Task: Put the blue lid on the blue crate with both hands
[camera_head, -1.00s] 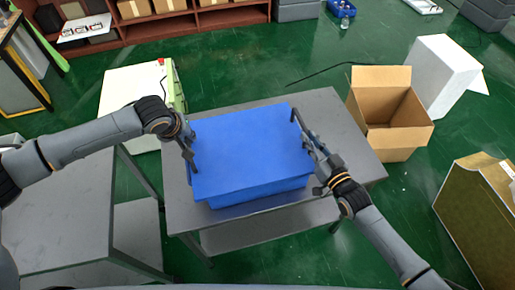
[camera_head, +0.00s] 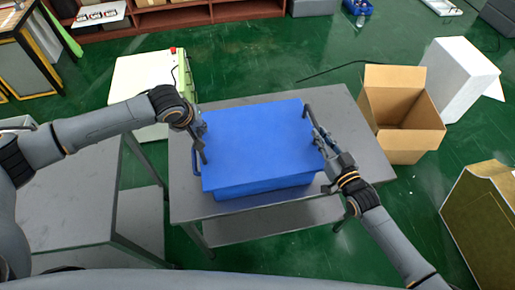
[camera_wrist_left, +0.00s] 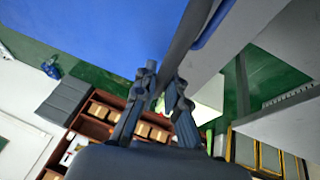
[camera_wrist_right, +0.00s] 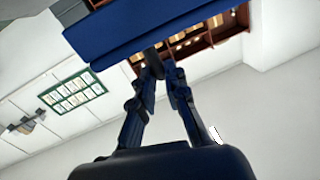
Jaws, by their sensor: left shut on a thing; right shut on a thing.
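The blue lid (camera_head: 255,145) is a flat panel over the blue crate (camera_head: 265,187) on the grey table. Only the crate's front wall and a side handle show below it; I cannot tell whether the lid touches the crate. My left gripper (camera_head: 202,152) is shut on the lid's left side. My right gripper (camera_head: 312,125) is shut on its right side. In the left wrist view, the left fingers (camera_wrist_left: 165,85) are below a dark bar along the blue lid (camera_wrist_left: 90,35). In the right wrist view, the right fingers (camera_wrist_right: 158,65) meet the lid's edge (camera_wrist_right: 150,30).
The grey table (camera_head: 345,150) has bare surface around the crate. Another grey table (camera_head: 75,215) stands at left. An open cardboard box (camera_head: 405,125) and a white box (camera_head: 465,80) are on the floor at right. A pale green cabinet (camera_head: 140,85) stands behind at left.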

